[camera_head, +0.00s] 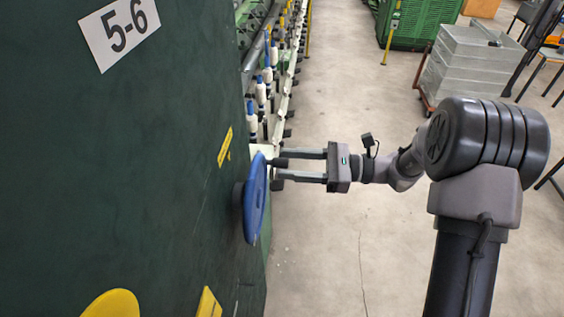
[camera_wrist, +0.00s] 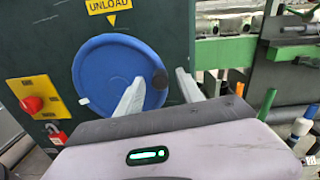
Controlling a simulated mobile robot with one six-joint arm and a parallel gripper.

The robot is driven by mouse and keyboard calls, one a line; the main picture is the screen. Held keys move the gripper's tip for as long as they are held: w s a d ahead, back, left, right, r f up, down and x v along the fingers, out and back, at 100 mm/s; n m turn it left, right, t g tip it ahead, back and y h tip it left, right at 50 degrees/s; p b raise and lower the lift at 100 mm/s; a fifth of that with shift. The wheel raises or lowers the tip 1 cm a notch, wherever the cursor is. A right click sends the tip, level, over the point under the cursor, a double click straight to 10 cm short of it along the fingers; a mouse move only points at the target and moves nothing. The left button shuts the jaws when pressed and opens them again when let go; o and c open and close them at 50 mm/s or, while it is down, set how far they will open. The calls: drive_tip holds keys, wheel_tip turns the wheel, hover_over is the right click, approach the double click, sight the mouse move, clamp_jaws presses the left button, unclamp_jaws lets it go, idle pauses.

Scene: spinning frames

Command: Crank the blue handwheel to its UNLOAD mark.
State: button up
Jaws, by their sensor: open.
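The blue handwheel (camera_head: 256,205) stands out from the side of a dark green cabinet and shows nearly edge-on. In the wrist view the wheel (camera_wrist: 105,72) is a blue disc with a dark round knob (camera_wrist: 160,78) near its right rim. A small white mark (camera_wrist: 84,101) sits at its lower left rim. The yellow UNLOAD label (camera_wrist: 108,6) and its downward triangle (camera_wrist: 111,20) are above the wheel. My gripper (camera_head: 279,164) is open and faces the wheel, its fingers on either side of the knob. Whether they touch it is unclear.
A red switch on a yellow plate (camera_wrist: 32,97) and a red padlock (camera_wrist: 57,135) are left of the wheel. The spinning frame with bobbins (camera_head: 262,90) runs behind the cabinet. Grey crates (camera_head: 470,65) stand at the back right. The floor between is clear.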

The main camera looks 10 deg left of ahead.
drive_tip(key=shift+s+a, duration=0.1)
drive_tip(key=shift+a, duration=1.1)
drive_tip(key=shift+c, duration=0.4)
clamp_jaws()
